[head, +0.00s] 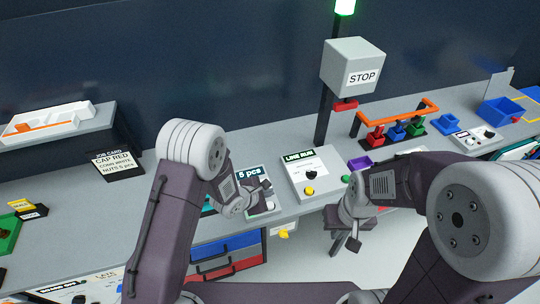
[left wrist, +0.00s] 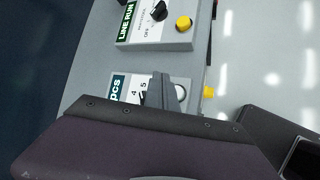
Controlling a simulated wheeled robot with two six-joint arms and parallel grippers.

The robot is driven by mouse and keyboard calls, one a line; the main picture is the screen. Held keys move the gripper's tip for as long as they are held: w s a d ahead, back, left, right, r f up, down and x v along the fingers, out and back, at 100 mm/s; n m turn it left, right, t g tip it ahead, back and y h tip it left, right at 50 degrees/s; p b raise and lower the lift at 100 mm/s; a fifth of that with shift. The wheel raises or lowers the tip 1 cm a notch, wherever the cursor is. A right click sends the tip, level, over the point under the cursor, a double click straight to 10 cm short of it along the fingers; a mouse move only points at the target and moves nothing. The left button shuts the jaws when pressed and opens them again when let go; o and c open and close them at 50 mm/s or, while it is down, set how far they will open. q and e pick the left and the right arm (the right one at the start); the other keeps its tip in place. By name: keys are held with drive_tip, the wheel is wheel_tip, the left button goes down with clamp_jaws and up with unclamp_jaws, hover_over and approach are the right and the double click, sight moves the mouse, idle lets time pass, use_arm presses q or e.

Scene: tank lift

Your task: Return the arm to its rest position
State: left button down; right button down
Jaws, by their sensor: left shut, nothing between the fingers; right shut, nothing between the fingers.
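My left arm is folded on the left of the head view, and its gripper (head: 265,183) is above the small "5 pcs" box (head: 262,208), hiding part of it. In the left wrist view the shut, empty fingers (left wrist: 162,90) show in front of the pcs box (left wrist: 125,88) and cover part of its dial. Whether they touch it I cannot tell. My right arm is folded on the right. Its gripper (head: 347,243) points down past the bench's front edge, shut and empty.
The LINE RUN box (head: 306,178) with a dial and yellow button stands right beside the pcs box; it also shows in the left wrist view (left wrist: 155,32). A STOP box (head: 353,65) stands on a post behind. An orange rack (head: 398,115) is further right.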

use_arm(q)
drive_tip(key=shift+w+a+f+b, duration=0.15)
drive_tip(key=shift+f+b, duration=0.05)
drive_tip(key=shift+b, duration=0.15)
drive_tip(key=w+a+r+t+b, duration=0.2)
drive_tip(key=w+a+r+b, duration=0.1)
drive_tip(key=w+r+b, duration=0.15)
drive_tip(key=s+a+r+y+b, duration=0.2)
drive_tip(key=a+r+y+b, duration=0.1)
drive_tip(key=a, duration=0.5)
drive_tip(key=s+a+f+m+g, duration=0.2)
drive_tip(key=s+m, duration=0.4)
drive_tip(key=s, duration=0.1)
drive_tip(key=s+a+f+m+g+y, duration=0.1)
drive_tip(key=s+a+f+m+g, duration=0.1)
drive_tip(key=s+m, duration=0.5)
drive_tip(key=s+a+f+m+g+y, duration=0.1)
drive_tip(key=s+f+m+g, duration=0.1)
drive_tip(key=s+m+g, duration=0.2)
drive_tip(key=s+m, duration=0.2)
drive_tip(key=s, duration=0.2)
drive_tip(key=shift+a+f+m+b, duration=0.2)
drive_tip(key=shift+a+m+b, duration=0.1)
drive_tip(key=shift+a+b, duration=0.1)
